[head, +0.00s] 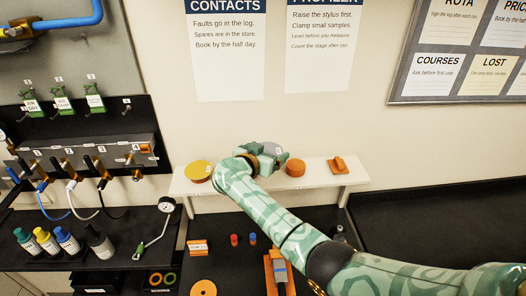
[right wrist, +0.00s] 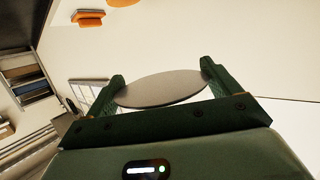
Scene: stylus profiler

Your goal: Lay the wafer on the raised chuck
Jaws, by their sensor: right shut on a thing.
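My right gripper (head: 266,155) is above the white shelf, near its middle. It is shut on a thin grey disc, the wafer (head: 272,148). In the right wrist view the wafer (right wrist: 160,90) lies flat between the two green fingers, gripped at opposite edges. The gripper covers part of the shelf behind it in the head view. I cannot pick out the raised chuck for certain. An orange stand with a blue-grey part (head: 278,268) sits on the bench below, partly behind my right arm. My left gripper is not in view.
On the white shelf (head: 232,186) are a yellow disc (head: 198,171) at left, an orange cylinder (head: 296,168) and an orange block (head: 339,165) at right.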

